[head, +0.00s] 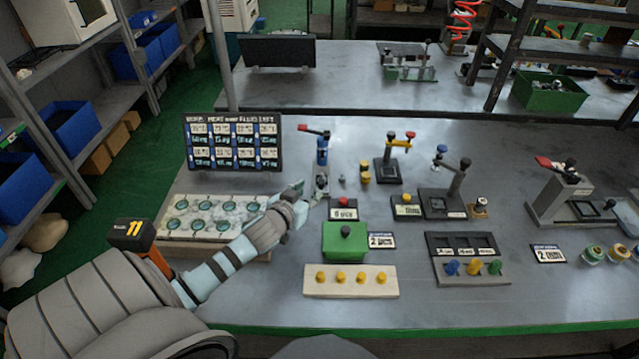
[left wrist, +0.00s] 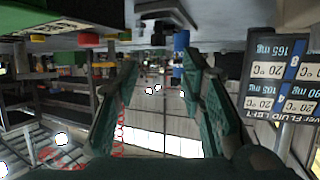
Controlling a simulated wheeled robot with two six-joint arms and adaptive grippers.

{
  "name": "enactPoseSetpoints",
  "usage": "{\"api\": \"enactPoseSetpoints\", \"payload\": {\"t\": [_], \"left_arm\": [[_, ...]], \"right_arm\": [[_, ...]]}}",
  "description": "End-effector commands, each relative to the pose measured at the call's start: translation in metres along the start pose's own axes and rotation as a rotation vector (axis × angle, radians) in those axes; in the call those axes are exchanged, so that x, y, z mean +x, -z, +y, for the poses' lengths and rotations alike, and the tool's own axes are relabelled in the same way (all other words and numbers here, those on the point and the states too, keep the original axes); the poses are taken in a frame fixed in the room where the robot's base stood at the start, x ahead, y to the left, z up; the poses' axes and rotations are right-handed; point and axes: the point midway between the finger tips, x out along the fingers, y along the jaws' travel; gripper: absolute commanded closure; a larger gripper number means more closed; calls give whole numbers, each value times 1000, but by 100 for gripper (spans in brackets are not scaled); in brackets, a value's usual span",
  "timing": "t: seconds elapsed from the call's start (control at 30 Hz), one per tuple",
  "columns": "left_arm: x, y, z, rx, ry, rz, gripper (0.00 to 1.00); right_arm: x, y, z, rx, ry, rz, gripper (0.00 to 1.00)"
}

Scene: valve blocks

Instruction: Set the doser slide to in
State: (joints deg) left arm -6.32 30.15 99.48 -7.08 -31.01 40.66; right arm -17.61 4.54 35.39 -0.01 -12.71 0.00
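No part is legibly marked as the doser slide, so I cannot tell its position. In the head view, a small device with a blue body (head: 322,150) and red lever (head: 313,129) stands just beyond my left gripper (head: 302,198). A grey metal part (head: 321,184) at its foot is close to the fingertips; contact cannot be told. In the left wrist view, which looks upside down, my left gripper (left wrist: 160,68) has its fingers spread with nothing held between them. A blue part (left wrist: 181,40) shows beyond the fingertips. My right gripper is out of view.
A green block (head: 345,243) with a black knob and a board of yellow pegs (head: 350,282) stand nearer the front edge.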

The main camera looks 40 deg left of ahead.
Motion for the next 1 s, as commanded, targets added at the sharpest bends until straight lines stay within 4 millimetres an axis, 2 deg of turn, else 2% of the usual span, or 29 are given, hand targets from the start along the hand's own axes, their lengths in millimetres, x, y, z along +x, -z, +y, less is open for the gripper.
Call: {"api": "enactPoseSetpoints", "payload": {"t": [0.03,0.1,0.2,0.3,0.63,0.83,0.87,1.0], "left_arm": [[16,-3,0,-6,1,2,64],[35,-3,0,-4,1,1,64],[55,-3,1,-3,-1,1,64],[66,-2,2,-1,-3,0,64],[71,0,2,1,-3,0,65],[71,0,2,1,-3,0,97],[71,0,2,1,-3,0,100],[71,0,2,1,-3,0,100]], "right_arm": [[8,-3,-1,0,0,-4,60],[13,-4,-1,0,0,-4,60],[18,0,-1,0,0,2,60],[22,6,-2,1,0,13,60],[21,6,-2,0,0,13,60],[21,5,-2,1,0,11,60],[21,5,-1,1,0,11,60],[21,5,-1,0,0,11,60]]}}
